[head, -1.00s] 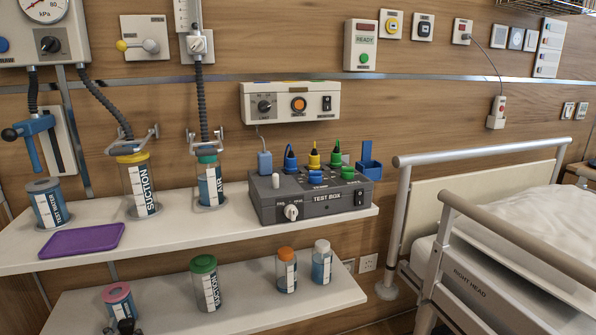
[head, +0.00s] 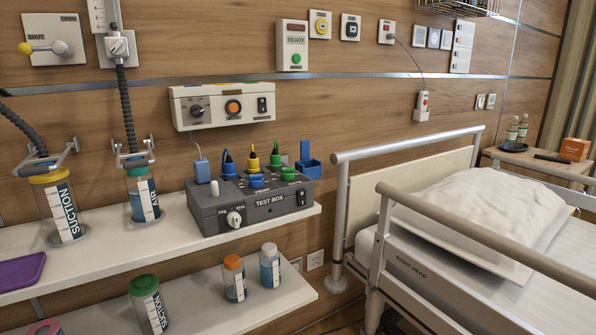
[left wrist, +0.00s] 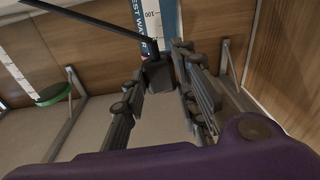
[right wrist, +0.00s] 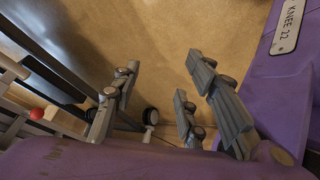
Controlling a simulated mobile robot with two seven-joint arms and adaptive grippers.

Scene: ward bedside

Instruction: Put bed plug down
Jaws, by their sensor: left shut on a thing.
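In the left wrist view my left gripper (left wrist: 157,84) is shut on a small dark block, which I take to be the bed plug (left wrist: 156,76). A thin dark bar or cord runs from near it to the upper left. A container labelled test water is just beyond it. In the right wrist view my right gripper (right wrist: 160,72) is open, with nothing between its fingers. Neither gripper shows in the head view. The bed (head: 445,262) stands at the right of the head view with its rail raised. A wall socket (head: 315,260) is low beside it.
The upper shelf (head: 105,258) carries the grey test box (head: 250,212), suction and air jars and a purple tray (head: 20,271). The lower shelf (head: 205,305) holds several lidded jars. A bedside table (head: 515,160) stands at the far right.

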